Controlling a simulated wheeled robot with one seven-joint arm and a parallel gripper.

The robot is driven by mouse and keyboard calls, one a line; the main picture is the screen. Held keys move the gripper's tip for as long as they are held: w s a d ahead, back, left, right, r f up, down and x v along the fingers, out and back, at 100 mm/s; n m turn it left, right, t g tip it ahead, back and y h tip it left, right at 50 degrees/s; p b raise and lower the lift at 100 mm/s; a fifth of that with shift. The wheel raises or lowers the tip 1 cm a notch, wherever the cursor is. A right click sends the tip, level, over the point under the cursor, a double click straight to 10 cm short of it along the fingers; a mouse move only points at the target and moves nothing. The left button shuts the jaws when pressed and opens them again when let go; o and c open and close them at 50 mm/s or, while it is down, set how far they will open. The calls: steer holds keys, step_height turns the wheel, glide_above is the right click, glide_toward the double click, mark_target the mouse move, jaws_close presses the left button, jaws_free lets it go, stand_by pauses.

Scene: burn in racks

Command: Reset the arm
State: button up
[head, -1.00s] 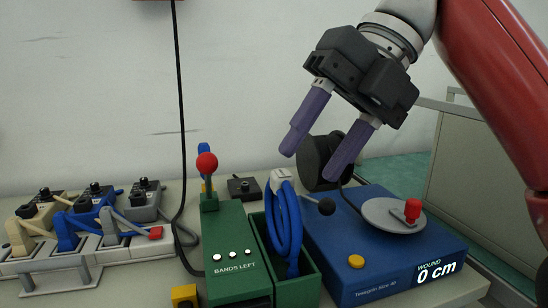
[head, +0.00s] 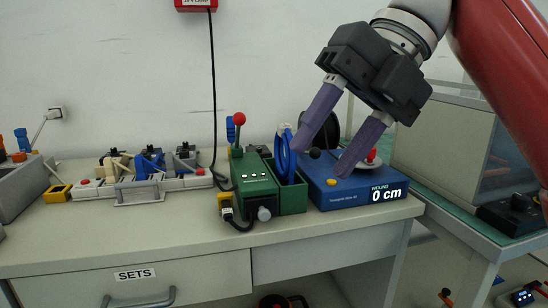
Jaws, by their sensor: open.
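My gripper (head: 340,146) hangs from the upper right on my red arm, its two purple fingers spread and pointing down and left. Nothing is between the fingers. In the picture it is in front of the blue winding machine (head: 344,200), whose display reads "WOUND 0 cm", and covers part of it. I cannot tell the exact height of the fingertips above the bench.
A green box with a red-knobbed lever (head: 255,182) and a green bin (head: 292,200) holding a blue coil stand on the bench (head: 150,225). A row of clamps (head: 140,185) is at left. A grey enclosure (head: 445,140) stands at right. The bench front is clear.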

steer(key=s+d+f+n+t+h, duration=0.1)
steer(key=d+f+n+t+h, duration=0.1)
steer(key=f+n, duration=0.9)
steer(key=d+f+n+t+h, duration=0.2)
steer(key=d+f+n+t, duration=0.1)
steer(key=f+n, duration=0.8)
steer(key=s+d+f+n+t+h, duration=0.1)
steer(key=d+f+n, duration=0.3)
steer(key=f+n, duration=0.7)
steer(key=shift+s+d+f+t+h, duration=0.15)
steer(key=shift+s+f+t+h, duration=0.25)
steer(key=shift+t+h, duration=0.35)
